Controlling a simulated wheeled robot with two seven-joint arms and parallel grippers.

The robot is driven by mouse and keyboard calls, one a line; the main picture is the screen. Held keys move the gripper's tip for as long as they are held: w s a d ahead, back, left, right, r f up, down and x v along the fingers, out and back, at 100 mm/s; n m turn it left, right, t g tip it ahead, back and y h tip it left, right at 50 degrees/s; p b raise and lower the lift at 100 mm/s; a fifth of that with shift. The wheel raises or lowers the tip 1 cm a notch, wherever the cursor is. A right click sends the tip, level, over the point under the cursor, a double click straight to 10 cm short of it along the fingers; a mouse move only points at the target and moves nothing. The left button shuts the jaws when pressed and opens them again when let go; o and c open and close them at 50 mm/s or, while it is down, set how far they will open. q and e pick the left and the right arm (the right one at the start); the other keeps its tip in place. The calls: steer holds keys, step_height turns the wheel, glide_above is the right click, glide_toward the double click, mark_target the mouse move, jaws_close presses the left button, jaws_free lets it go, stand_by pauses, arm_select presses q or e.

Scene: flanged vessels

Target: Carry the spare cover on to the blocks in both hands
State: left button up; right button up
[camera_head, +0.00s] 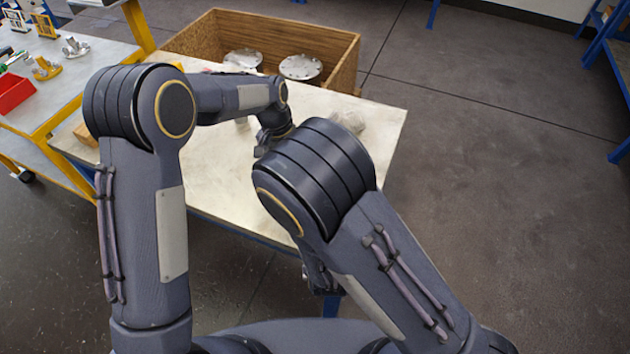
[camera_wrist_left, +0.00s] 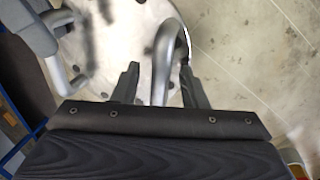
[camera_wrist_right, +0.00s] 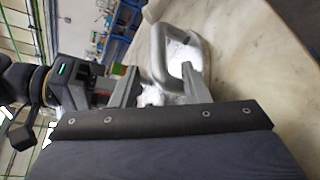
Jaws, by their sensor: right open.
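The spare cover is a pale grey disc with holes near its rim (camera_wrist_left: 110,30) in the left wrist view; my arms hide it in the head view. One bar handle (camera_wrist_left: 163,60) of it stands between the fingers of my left gripper (camera_wrist_left: 160,85), which are apart with a gap either side of the bar. A second grey handle (camera_wrist_left: 55,65) shows at the left of that view. In the right wrist view my right gripper (camera_wrist_right: 160,90) is open, with a looped grey handle (camera_wrist_right: 160,50) at its fingertips. I cannot make out the blocks for certain.
An open wooden crate (camera_head: 345,75) with two grey flanged discs (camera_head: 300,67) stands at the back of the pale table (camera_head: 385,130). A whitish lump (camera_head: 350,120) lies near it. A trolley with a red bin (camera_head: 14,92) stands left. The floor at right is clear.

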arm_select(q)
steer(key=shift+f, duration=0.25)
arm_select(e)
steer(key=shift+w, duration=0.25)
arm_select(q)
jaws_close()
arm_select(e)
jaws_close()
stand_by(0.8)
arm_select(q)
steer(key=shift+w+d+r, duration=0.1)
steer(key=shift+w+r, duration=0.05)
steer(key=shift+r, duration=0.15)
arm_select(e)
steer(key=shift+w+r, duration=0.1)
steer(key=shift+r, duration=0.15)
